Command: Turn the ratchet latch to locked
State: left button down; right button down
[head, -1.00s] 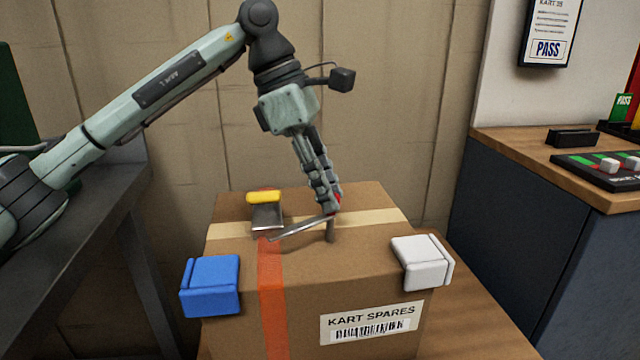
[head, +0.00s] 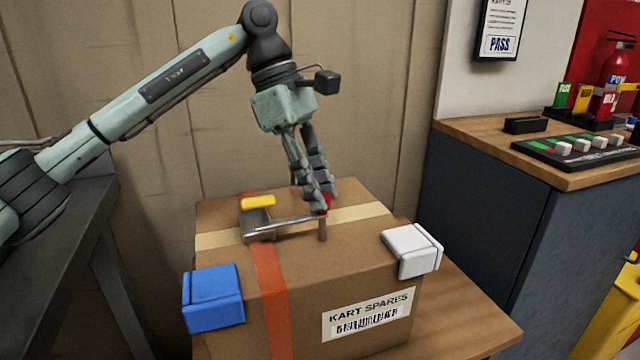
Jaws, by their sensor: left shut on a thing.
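The ratchet latch sits on top of the cardboard box, with a grey metal body (head: 258,228), a yellow piece (head: 258,201) at its back and a thin grey lever (head: 295,222) reaching right. A red knob (head: 327,201) shows at that end, partly hidden by fingers. My left gripper (head: 321,202) comes down from above and is shut on the red knob. My right gripper is not in view.
The cardboard box (head: 350,260) stands on a wooden top, with an orange strap (head: 270,285) over it. A blue corner piece (head: 213,297) and a white corner piece (head: 412,250) sit on its front corners. A counter (head: 460,130) with a button panel stands at right.

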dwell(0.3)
pick_arm(q)
jog(key=c, duration=1.3)
grip_release()
jog(key=v, duration=1.2)
